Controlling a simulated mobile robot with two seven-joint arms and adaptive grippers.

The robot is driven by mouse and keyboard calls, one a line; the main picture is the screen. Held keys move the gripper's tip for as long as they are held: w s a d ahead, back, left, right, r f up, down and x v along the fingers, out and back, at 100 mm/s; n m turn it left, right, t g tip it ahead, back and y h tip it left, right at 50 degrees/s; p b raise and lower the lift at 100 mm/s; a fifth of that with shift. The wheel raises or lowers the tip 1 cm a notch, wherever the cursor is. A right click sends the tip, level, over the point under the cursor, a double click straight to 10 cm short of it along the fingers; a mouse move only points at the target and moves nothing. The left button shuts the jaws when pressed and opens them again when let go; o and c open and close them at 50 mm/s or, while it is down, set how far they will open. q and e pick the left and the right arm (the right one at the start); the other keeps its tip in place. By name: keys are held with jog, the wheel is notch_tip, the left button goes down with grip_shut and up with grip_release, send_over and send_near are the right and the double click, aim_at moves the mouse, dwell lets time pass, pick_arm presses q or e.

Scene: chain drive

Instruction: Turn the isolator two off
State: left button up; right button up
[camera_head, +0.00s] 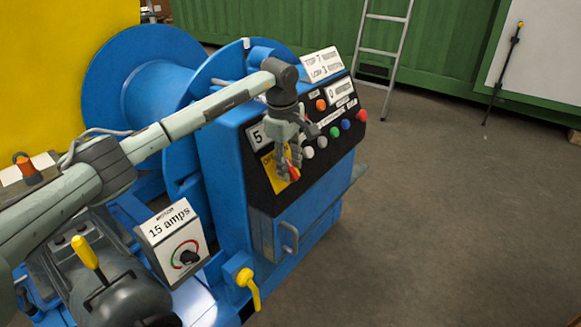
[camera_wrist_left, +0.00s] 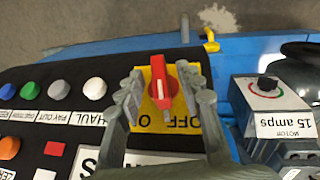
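The isolator switch is a red rotary handle (camera_wrist_left: 162,84) with a white mark on a yellow plate (camera_wrist_left: 146,126), where "OFF" can be read upside down. In the left wrist view the handle lies lengthwise between my fingers. In the head view the handle (camera_head: 296,174) shows partly behind my fingers, on the left end of the black control panel. My left gripper (camera_head: 287,164) is open at the panel, with one finger on each side of the handle. In the wrist view a gap shows between the handle and each finger of this gripper (camera_wrist_left: 160,76). My right gripper is out of view.
Several coloured buttons, among them a red one (camera_head: 361,115), sit to the right on the panel. A "15 amps" dial box (camera_head: 171,239) and a yellow lever (camera_head: 248,285) stand lower left. A blue reel (camera_head: 150,80) stands behind my arm. The floor at right is clear.

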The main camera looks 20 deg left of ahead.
pick_arm(q)
jog(key=shift+w+f, duration=0.1)
jog(key=shift+f, duration=0.55)
grip_shut()
